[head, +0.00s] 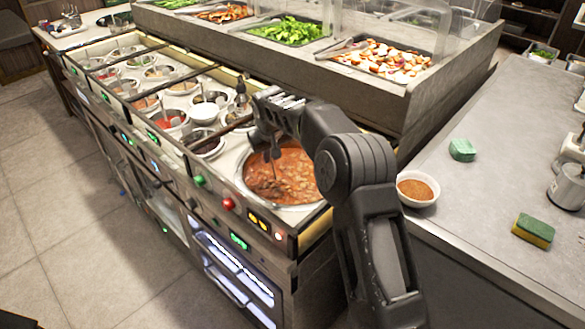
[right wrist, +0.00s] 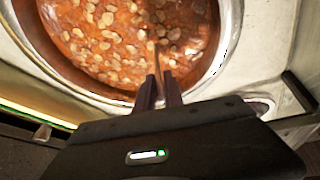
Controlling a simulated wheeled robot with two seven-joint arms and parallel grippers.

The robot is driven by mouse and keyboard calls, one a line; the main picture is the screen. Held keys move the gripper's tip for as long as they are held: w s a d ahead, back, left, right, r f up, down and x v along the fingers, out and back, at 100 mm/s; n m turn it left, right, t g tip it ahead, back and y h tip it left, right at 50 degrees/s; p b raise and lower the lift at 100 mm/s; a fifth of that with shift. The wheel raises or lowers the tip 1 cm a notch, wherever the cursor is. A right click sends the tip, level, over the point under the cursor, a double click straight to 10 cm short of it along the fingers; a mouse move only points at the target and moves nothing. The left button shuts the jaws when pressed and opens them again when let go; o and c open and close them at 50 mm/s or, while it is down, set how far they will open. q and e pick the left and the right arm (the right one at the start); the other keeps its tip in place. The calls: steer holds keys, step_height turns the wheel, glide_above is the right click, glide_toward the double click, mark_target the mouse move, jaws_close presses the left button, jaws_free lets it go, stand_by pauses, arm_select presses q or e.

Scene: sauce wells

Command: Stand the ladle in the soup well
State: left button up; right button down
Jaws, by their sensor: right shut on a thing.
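The soup well (head: 299,207) is a large round metal well of red-orange soup with pale chunks, at the near right end of the counter in the head view. Its rim (right wrist: 230,50) also shows in the right wrist view. My right gripper (head: 272,158) is above the soup, its fingers pointing down. In the right wrist view my right gripper (right wrist: 159,92) is shut on a thin brownish shaft, the ladle's handle (right wrist: 156,60), which reaches over the soup. The ladle's bowl is not visible, and I cannot tell how deep it sits. My left gripper is out of view.
Smaller sauce wells (head: 172,120) with utensils line the counter to the left. A raised salad bar (head: 400,105) stands behind.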

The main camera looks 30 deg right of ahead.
steer(key=c, duration=1.4)
jaws_free()
steer(key=shift+o, duration=0.5)
steer(key=o, duration=0.6)
steer(key=shift+r+p, duration=3.35)
steer(key=shift+r, duration=1.15)
